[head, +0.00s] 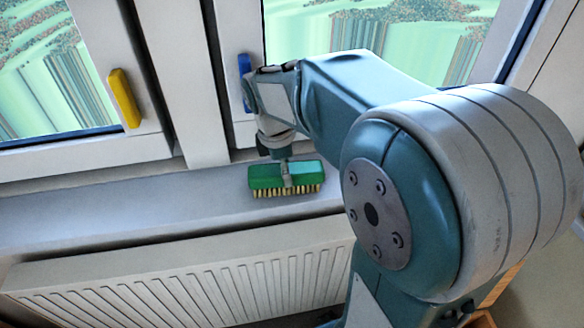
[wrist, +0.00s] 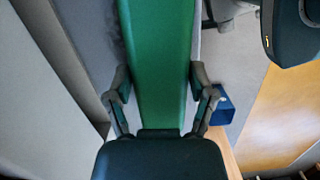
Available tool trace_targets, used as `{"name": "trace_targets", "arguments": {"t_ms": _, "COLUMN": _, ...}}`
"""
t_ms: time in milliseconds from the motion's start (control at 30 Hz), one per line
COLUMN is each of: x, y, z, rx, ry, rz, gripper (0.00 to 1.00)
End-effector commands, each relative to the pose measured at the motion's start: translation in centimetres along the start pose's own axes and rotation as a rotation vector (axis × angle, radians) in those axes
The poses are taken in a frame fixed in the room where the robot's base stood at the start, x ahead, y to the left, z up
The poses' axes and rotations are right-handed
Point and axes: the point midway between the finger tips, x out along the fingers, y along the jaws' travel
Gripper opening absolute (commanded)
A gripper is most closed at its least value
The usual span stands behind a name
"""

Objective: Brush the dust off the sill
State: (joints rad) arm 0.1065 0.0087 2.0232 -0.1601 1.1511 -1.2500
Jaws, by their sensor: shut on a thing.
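A brush with a green block and pale bristles (head: 266,181) is at the grey window sill (head: 110,213), bristles downward. Whether the bristle tips touch the sill I cannot tell. My gripper (head: 286,172) is above the brush and shut on it. In the wrist view the green block (wrist: 160,50) runs between the two fingers of my gripper (wrist: 160,88). The sill to the left of the brush is bare of objects. I cannot clearly make out dust on it, and my arm hides its right part.
A white radiator (head: 190,275) is below the sill. Behind it are window frames with a yellow handle (head: 124,98) and a blue handle (head: 245,80). A small dark blue object (wrist: 223,105) shows beside the right finger in the wrist view.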

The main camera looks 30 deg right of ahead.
Motion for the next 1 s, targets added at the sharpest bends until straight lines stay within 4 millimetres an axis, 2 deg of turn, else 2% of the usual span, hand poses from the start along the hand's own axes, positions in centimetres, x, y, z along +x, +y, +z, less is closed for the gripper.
{"name": "trace_targets", "arguments": {"t_ms": 533, "x": 0.9, "y": 0.3, "z": 3.8, "rx": 0.002, "ry": 0.0, "rz": -0.001, "gripper": 0.33}}
{"name": "trace_targets", "arguments": {"t_ms": 767, "x": 1.0, "y": 0.5, "z": 4.1, "rx": 0.0, "ry": -0.001, "rz": -0.003, "gripper": 0.33}}
{"name": "trace_targets", "arguments": {"t_ms": 1000, "x": 0.9, "y": 2.2, "z": 4.0, "rx": 0.0, "ry": -0.001, "rz": -0.003, "gripper": 0.33}}
